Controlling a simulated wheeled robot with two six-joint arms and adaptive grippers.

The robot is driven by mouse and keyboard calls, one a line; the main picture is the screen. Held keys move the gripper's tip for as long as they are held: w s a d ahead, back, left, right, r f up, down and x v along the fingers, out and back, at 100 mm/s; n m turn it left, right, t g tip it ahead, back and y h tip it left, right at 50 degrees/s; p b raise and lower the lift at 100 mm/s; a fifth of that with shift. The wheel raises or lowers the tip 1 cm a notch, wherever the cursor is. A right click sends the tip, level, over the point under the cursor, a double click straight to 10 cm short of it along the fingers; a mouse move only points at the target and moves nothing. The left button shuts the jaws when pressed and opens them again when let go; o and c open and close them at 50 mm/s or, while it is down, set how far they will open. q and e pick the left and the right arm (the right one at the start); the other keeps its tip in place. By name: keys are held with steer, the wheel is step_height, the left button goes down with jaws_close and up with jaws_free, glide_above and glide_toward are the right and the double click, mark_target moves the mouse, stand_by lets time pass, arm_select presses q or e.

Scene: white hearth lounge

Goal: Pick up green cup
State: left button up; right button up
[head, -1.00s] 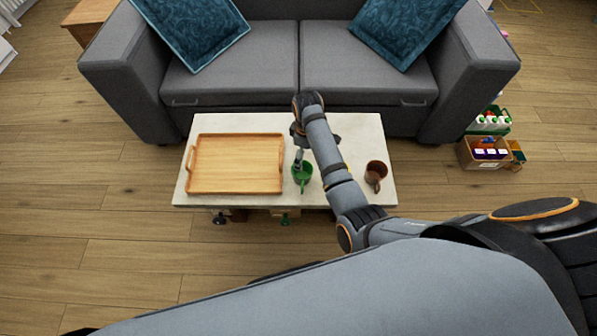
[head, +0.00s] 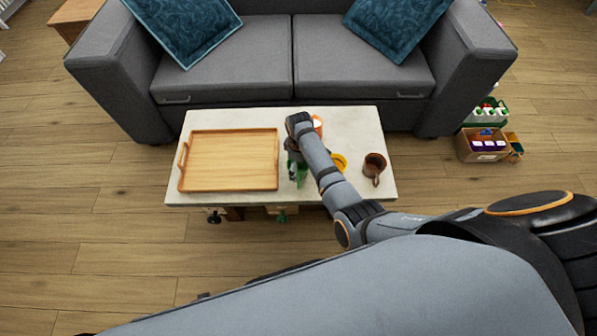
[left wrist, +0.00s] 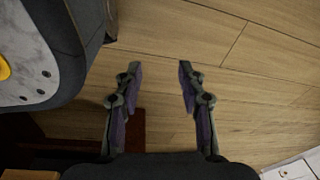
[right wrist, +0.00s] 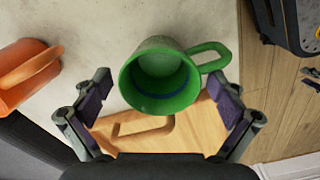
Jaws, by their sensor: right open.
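The green cup (head: 301,178) stands on the white table, partly hidden by my right gripper in the head view. In the right wrist view the green cup (right wrist: 150,98) shows its open mouth, with its handle to the upper right. My right gripper (right wrist: 160,92) is open, with a fingertip to each side of the cup and no visible grip on it. In the head view the right gripper (head: 296,160) is at the cup. My left gripper (left wrist: 160,70) is open and empty above the wooden floor, seen only in the left wrist view.
A wooden tray (head: 230,160) lies left of the cup. An orange cup (right wrist: 22,82) is near, mostly behind my arm in the head view. A yellow item (head: 339,161) and a brown mug (head: 373,168) stand to the right. A grey sofa (head: 290,65) is behind the table.

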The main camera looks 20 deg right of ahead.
steer(key=shift+c, duration=0.3)
steer(key=c, duration=1.3)
arm_select(q)
steer(key=shift+r, duration=0.15)
arm_select(e)
steer(key=shift+r, duration=0.15)
